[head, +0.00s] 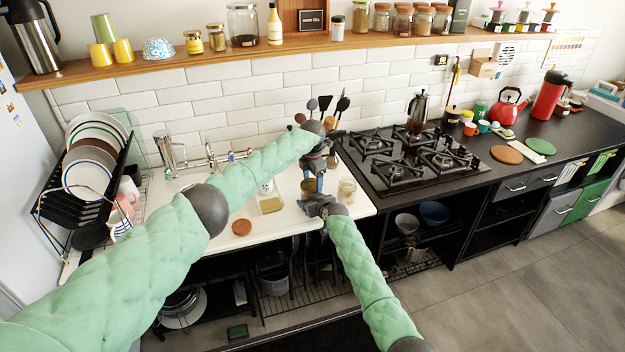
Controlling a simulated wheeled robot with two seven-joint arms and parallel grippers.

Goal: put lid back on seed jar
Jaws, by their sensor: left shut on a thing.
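My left gripper (313,178) points down over the white counter, right of the sink. It is shut on a small brownish, round-looking thing (308,187), partly hidden by the gripper; I cannot tell if it is a lid or a small jar. A clear glass jar (346,190) with pale contents stands on the counter just right of the grippers. My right gripper (316,206) is just below the left one at the counter's front; its finger opening is not clear. A brown disc (241,227) lies flat near the front edge.
A square container with yellowish contents (270,205) stands left of the grippers. The gas hob (410,160) is to the right, and a utensil holder stands behind. The dish rack (88,175) is at far left. A shelf (220,61) with several jars runs above.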

